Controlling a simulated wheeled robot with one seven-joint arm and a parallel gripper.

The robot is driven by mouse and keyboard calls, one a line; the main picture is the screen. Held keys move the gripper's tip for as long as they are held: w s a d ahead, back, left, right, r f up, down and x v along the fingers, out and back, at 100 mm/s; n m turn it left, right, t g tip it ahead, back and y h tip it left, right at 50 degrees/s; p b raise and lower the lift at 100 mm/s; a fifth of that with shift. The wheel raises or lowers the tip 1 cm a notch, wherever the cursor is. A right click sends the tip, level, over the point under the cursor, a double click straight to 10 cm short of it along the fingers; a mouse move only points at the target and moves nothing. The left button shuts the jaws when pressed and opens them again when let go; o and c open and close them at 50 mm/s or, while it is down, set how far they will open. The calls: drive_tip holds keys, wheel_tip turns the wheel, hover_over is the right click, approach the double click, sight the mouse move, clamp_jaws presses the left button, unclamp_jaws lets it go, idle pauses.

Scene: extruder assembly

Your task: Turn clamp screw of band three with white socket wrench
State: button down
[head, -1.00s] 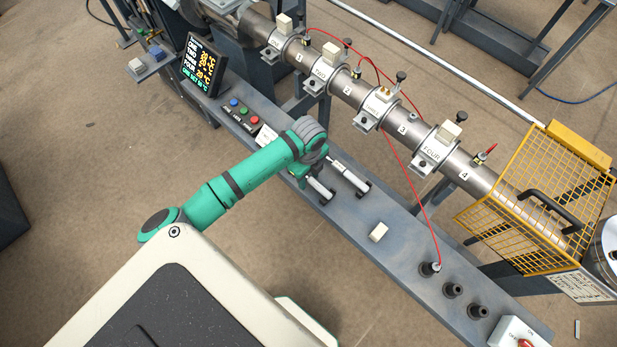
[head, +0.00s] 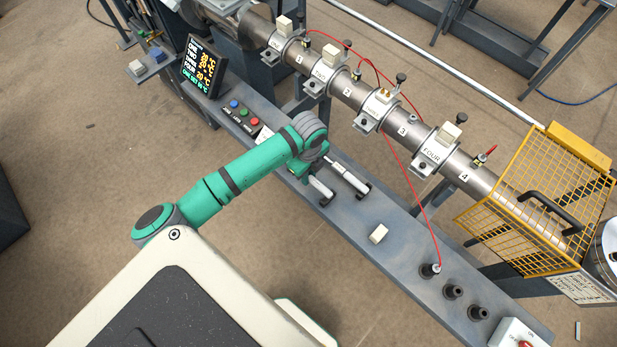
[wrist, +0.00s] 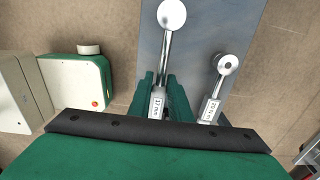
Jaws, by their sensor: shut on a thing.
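My gripper (wrist: 165,98) is shut on the handle of a socket wrench (wrist: 167,45) with a white millimetre label, too small to read surely. In the head view this wrench (head: 321,188) lies at the bench's near edge, partly under my gripper (head: 308,174). A second, similar wrench (head: 350,176) lies to its right, also visible in the wrist view (wrist: 217,90), apart from my fingers. Band three (head: 378,108) is around the steel barrel, beyond the bench. Its clamp lug (head: 364,124) faces the bench side; screw detail is too small to tell.
A pale block (head: 378,233) and several dark sockets (head: 452,290) are on the grey bench (head: 400,258). A red cable (head: 410,190) runs from the barrel to one socket. A yellow guard cage (head: 540,205) stands at right. A display (head: 204,67) and buttons (head: 243,112) are at left.

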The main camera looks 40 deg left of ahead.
drive_tip(key=s+d+r, duration=0.9)
drive_tip(key=s+r, duration=0.1)
drive_tip(key=shift+s+r, duration=0.35)
drive_tip(key=shift+s, duration=0.05)
drive_tip(key=c, duration=2.3)
unclamp_jaws()
clamp_jaws()
